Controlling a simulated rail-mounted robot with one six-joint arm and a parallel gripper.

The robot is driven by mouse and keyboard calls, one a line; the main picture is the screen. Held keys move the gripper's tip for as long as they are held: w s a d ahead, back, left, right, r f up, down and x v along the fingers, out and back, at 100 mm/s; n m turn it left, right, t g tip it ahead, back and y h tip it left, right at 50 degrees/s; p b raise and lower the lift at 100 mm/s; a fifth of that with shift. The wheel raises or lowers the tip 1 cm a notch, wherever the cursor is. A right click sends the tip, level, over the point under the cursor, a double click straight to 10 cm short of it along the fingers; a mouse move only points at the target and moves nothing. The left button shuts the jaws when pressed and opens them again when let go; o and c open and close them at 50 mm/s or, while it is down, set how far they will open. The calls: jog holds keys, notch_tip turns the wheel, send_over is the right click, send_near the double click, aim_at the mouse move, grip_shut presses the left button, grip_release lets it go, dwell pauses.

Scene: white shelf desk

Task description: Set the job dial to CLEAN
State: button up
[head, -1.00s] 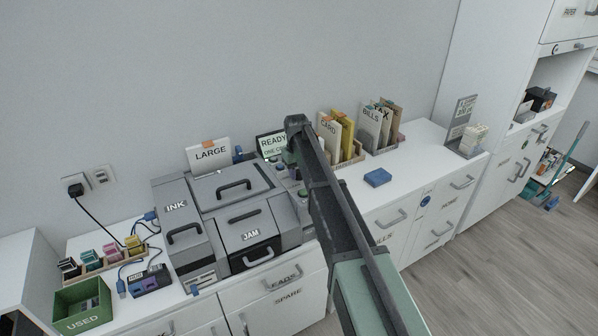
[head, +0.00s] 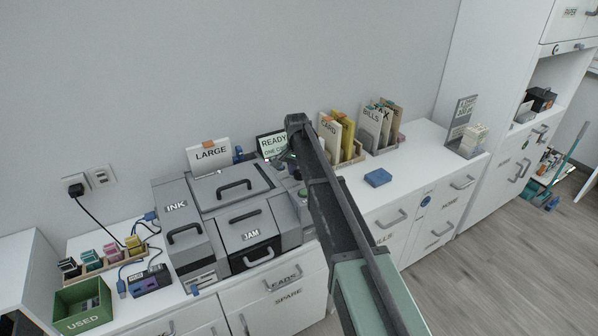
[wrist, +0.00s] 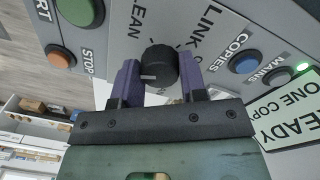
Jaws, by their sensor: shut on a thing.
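The black job dial (wrist: 160,62) is on the grey control panel in the wrist view. My gripper (wrist: 158,72) has its two purple-grey fingers on either side of the dial, shut on it. A short white mark on the dial lies toward the picture's left. Another label beside the right finger is partly hidden. In the head view the dial is hidden behind my arm, beside the grey machine (head: 232,190).
Nearby panel buttons are green (wrist: 80,10), orange (wrist: 60,59) and blue COPIES (wrist: 244,64). A READY screen (wrist: 295,110) stands close to my gripper's right. File holders (head: 342,140) and a blue block (head: 378,177) lie right of the machine.

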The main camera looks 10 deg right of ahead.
jog(key=m, duration=1.3)
jog(key=shift+m+y, duration=0.3)
dwell(0.4)
jog(key=o, duration=0.9)
jog(key=shift+o, duration=0.2)
notch_tip(320, 180, up, 11)
jog(key=p, duration=1)
jog(key=shift+w+d+p, duration=0.15)
jog(key=shift+w+p, duration=0.15)
jog(key=shift+p, duration=0.1)
